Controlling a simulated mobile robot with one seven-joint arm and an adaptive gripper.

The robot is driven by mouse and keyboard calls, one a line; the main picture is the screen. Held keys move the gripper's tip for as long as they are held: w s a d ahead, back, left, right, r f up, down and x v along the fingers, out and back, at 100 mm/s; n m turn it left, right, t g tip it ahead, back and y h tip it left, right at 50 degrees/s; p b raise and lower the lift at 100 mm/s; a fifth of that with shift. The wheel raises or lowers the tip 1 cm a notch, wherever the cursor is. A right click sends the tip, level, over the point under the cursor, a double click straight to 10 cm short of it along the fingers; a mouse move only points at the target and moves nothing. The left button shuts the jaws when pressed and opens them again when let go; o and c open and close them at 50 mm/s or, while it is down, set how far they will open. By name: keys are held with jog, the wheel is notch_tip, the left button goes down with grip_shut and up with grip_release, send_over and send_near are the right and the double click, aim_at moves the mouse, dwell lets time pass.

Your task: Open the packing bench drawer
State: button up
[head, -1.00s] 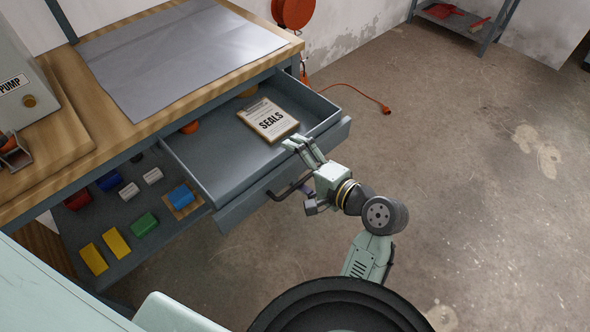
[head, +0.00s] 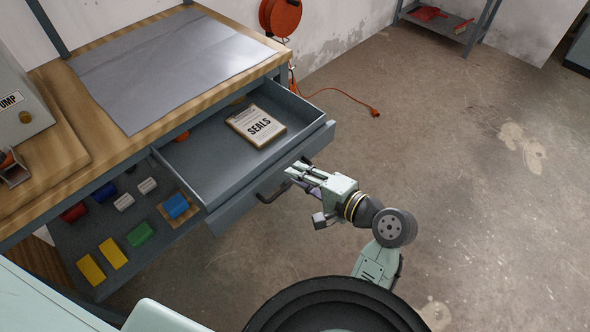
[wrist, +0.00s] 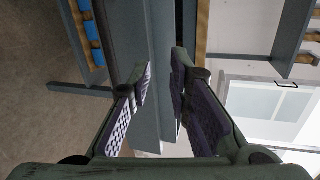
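The packing bench drawer (head: 215,184) is pulled out from under the wooden bench top, and its grey inside shows. A clipboard labelled SEALS (head: 256,126) lies in it. The dark bar handle (head: 268,194) is on the drawer front, partly hidden by my gripper. My gripper (head: 290,174) is just in front of the drawer front near the handle. In the wrist view my gripper (wrist: 159,72) has its two fingers spread, with grey surfaces seen between and beyond them. I cannot tell whether a finger touches the handle.
The bench top (head: 150,112) carries a grey sheet and a pump box (head: 22,105). Coloured blocks, such as a green one (head: 140,234), lie on a grey surface left of the drawer. An orange cable (head: 345,97) lies behind. The floor to the right is clear.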

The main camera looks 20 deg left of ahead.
jog(key=f+p+v, duration=0.1)
jog(key=p+v, duration=0.3)
jog(key=v, duration=0.4)
jog(key=shift+s+d, duration=0.2)
jog(key=shift+s, duration=0.1)
dwell(0.3)
jog(key=shift+w+r, duration=0.1)
jog(key=shift+r, duration=0.05)
dwell(0.4)
